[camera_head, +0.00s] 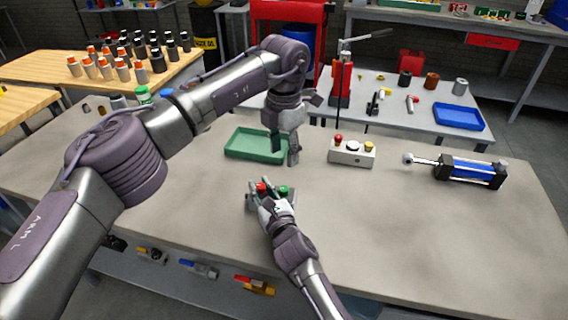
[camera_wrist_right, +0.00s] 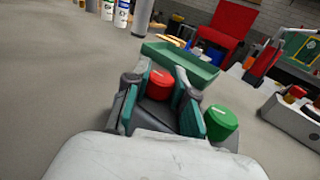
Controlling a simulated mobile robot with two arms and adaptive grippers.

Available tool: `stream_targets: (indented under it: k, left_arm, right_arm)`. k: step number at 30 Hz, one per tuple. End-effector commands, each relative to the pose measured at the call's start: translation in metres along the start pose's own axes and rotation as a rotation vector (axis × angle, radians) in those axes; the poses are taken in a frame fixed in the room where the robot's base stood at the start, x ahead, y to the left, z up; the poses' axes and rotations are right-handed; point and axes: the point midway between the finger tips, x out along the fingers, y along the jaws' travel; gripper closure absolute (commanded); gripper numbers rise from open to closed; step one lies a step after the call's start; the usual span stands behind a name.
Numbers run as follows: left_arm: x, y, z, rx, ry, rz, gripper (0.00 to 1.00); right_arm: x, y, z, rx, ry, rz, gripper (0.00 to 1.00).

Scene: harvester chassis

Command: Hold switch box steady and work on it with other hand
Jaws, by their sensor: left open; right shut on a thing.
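The switch box (camera_wrist_right: 156,112) is dark, with a red button (camera_wrist_right: 161,83) and a green button (camera_wrist_right: 221,122) on top. It sits on the grey table in the right wrist view. My right gripper (camera_wrist_right: 158,98) is shut on it, its fingers on either side of the red button; the green button is outside the right finger. In the head view the red button (camera_head: 262,188) and green button (camera_head: 283,190) show at my right gripper (camera_head: 268,194), which hides most of the box. My left gripper (camera_head: 286,150) is open and empty, higher up by the green tray's right end.
A green tray (camera_head: 243,153) is behind the switch box. A pale box (camera_head: 351,156) with red, white and yellow buttons stands to the right. A blue cylinder unit (camera_head: 470,170) lies further right. Bottles (camera_head: 143,95) stand at the back left. The table's front right is clear.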

Motion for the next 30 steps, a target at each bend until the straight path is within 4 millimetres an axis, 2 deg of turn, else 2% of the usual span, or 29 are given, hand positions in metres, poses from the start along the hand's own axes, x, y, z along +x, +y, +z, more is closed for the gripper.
stream_targets:
  k: [3, 10, 11, 13, 14, 22, 30]
  left_arm:
    - [-0.006, 0.000, 0.000, 0.000, -0.001, 0.000, 0.49]
    - [-0.007, 0.000, 0.000, 0.000, 0.000, -0.001, 0.49]
    - [-0.007, 0.000, 0.000, 0.000, 0.000, -0.001, 0.50]
    - [-0.006, 0.000, -0.001, 0.004, -0.004, -0.003, 0.62]
    - [-0.006, 0.001, -0.001, 0.010, -0.009, -0.007, 0.63]
    - [0.005, 0.016, -0.024, 0.205, -0.199, -0.075, 0.63]
    - [0.002, 0.020, -0.047, 0.370, -0.373, -0.081, 0.63]
  right_arm:
    - [0.000, 0.000, 0.000, 0.000, 0.001, 0.000, 1.00]
    - [0.000, 0.000, 0.000, 0.000, 0.001, 0.000, 1.00]
    - [0.000, 0.000, 0.000, 0.000, 0.001, 0.000, 1.00]
    - [0.000, 0.000, 0.000, 0.000, 0.001, 0.000, 1.00]
    - [0.000, 0.000, 0.000, 0.000, 0.001, 0.000, 1.00]
    - [0.000, 0.000, -0.001, 0.000, 0.001, 0.000, 1.00]
    - [0.000, 0.000, -0.001, 0.000, 0.001, 0.000, 1.00]
